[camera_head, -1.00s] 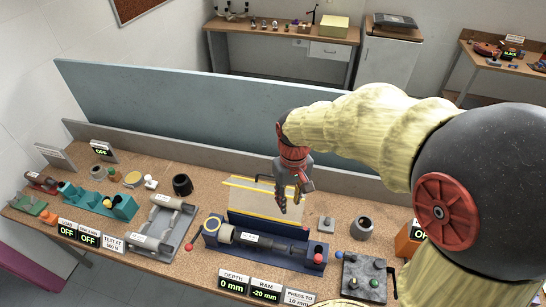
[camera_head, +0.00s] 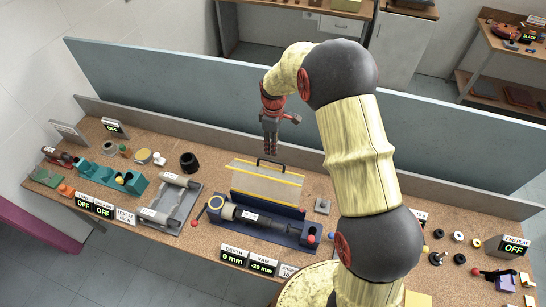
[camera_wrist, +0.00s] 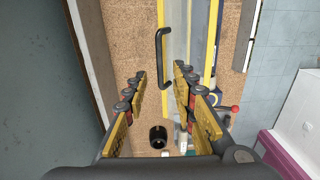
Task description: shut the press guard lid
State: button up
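The press (camera_head: 292,240) is a blue base with a grey cylinder lying along it on the bench. Its guard lid (camera_head: 262,182) is open, a pale see-through panel with yellow edges raised behind the press. A black bar handle (camera_head: 270,162) is on its far upper edge. In the wrist view the handle (camera_wrist: 160,60) lies beside the lid's yellow strip (camera_wrist: 188,30), roughly in line with the gap between my fingers. My gripper (camera_head: 271,152) points down just above the handle. Its fingers (camera_wrist: 160,78) are apart with nothing between them; I see no contact.
A grey upright board (camera_head: 330,168) runs along the bench's back edge behind the lid. A grey fixture with cylinders (camera_head: 165,208) stands left of the press. A red-knobbed lever (camera_head: 196,223) is at the press's left end. Display signs (camera_head: 233,255) line the front. A black cup (camera_head: 189,161) stands back left.

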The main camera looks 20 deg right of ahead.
jog(key=shift+s+f+p, duration=0.1)
jog(key=shift+f+p, duration=0.6)
jog(key=shift+f, duration=3.15)
grip_shut()
